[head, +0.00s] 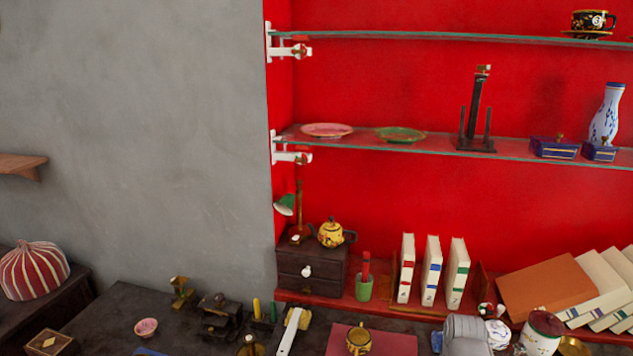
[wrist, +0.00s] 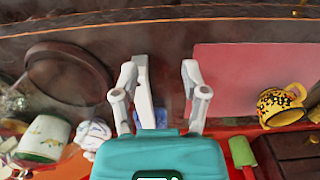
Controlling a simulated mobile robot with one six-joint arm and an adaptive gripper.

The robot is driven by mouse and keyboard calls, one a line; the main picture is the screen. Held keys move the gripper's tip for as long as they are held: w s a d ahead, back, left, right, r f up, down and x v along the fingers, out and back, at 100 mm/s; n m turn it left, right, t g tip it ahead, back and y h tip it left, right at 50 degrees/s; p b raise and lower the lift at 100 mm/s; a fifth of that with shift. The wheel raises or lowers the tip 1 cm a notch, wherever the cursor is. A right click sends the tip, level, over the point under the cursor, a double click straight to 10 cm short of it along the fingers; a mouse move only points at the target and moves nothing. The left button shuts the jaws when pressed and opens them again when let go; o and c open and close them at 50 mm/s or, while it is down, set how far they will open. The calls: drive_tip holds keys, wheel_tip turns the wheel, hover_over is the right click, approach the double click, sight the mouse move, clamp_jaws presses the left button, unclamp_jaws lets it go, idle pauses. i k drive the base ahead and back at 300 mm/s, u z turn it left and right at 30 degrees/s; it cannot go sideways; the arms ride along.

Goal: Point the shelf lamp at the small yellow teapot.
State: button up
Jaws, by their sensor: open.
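The shelf lamp (head: 285,205) has a green shade with a pale opening and a slim brass stem. It stands at the left end of the small dark drawer chest in the head view. Its shade hangs left of the stem, opening down and left, away from the teapot. The small yellow teapot (head: 331,233), with dark markings, stands on the same chest just right of the lamp. My gripper (wrist: 159,70) is open and empty above the dark table in the wrist view, well away from both. Neither lamp nor teapot shows clearly in the wrist view.
Upright books (head: 432,270) stand farther right. A glass shelf (head: 360,142) runs above. A yellow mug (wrist: 283,105) is on a pink mat (wrist: 240,70).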

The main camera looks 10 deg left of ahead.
sight(285, 204)
drive_tip(key=z, duration=0.45)
drive_tip(key=k, duration=0.9)
drive_tip(key=u, duration=1.1)
drive_tip(key=i, duration=0.9)
